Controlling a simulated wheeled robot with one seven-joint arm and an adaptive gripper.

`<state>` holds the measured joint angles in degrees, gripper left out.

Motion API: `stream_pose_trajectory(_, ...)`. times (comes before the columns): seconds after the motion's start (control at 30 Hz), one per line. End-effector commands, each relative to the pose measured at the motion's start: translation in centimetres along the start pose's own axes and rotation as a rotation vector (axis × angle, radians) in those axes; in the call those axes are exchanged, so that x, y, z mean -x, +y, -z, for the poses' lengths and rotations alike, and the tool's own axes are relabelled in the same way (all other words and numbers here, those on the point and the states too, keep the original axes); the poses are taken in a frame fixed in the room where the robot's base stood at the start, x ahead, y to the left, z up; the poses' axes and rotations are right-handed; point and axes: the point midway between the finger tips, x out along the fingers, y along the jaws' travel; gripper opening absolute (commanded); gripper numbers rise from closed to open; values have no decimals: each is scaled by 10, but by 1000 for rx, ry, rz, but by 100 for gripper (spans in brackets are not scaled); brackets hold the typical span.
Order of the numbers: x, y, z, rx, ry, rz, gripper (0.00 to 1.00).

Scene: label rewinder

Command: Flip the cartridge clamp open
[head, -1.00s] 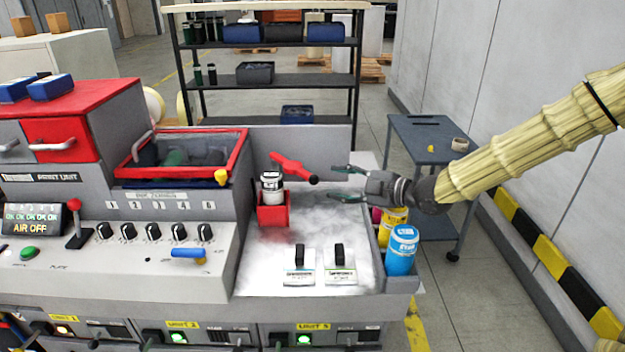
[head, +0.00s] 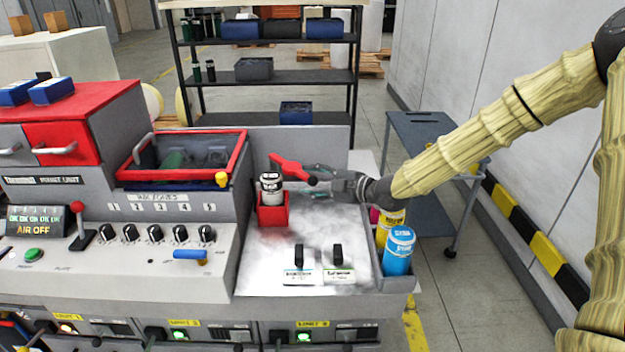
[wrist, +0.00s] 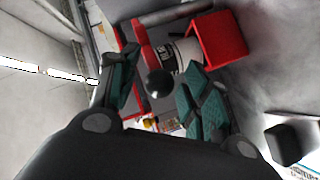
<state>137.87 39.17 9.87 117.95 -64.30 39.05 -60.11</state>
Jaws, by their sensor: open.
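The cartridge clamp is a red lever (head: 288,167) above a white and black cartridge (head: 271,187), which stands in a red holder (head: 272,212) on the machine's metal top. The lever slopes down to the right to a dark round knob, which shows in the wrist view (wrist: 159,83). My gripper (head: 318,174) is open at the knob end of the lever. In the wrist view, its teal finger pads (wrist: 160,88) lie on either side of the knob, with gaps visible. I cannot tell whether either pad touches it. The cartridge (wrist: 182,55) and holder (wrist: 218,38) lie beyond the fingers.
Two black upright switches (head: 318,257) stand on the metal top in front. A blue bottle (head: 398,251) and a yellow bottle (head: 389,226) stand at its right edge, below my arm. A red-framed bin (head: 182,156) is to the left. The metal surface between is clear.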

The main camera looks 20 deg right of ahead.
Motion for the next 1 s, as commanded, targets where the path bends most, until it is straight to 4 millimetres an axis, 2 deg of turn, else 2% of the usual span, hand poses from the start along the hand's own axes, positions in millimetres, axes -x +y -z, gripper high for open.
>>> stream_pose_trajectory(0.37, -3, 0, 0, 0, 1, -1, 47)
stream_pose_trajectory(0.63, -3, 0, 0, 0, 0, 0, 0)
stream_pose_trajectory(1.0, -2, 4, -4, 5, 29, 14, 0)
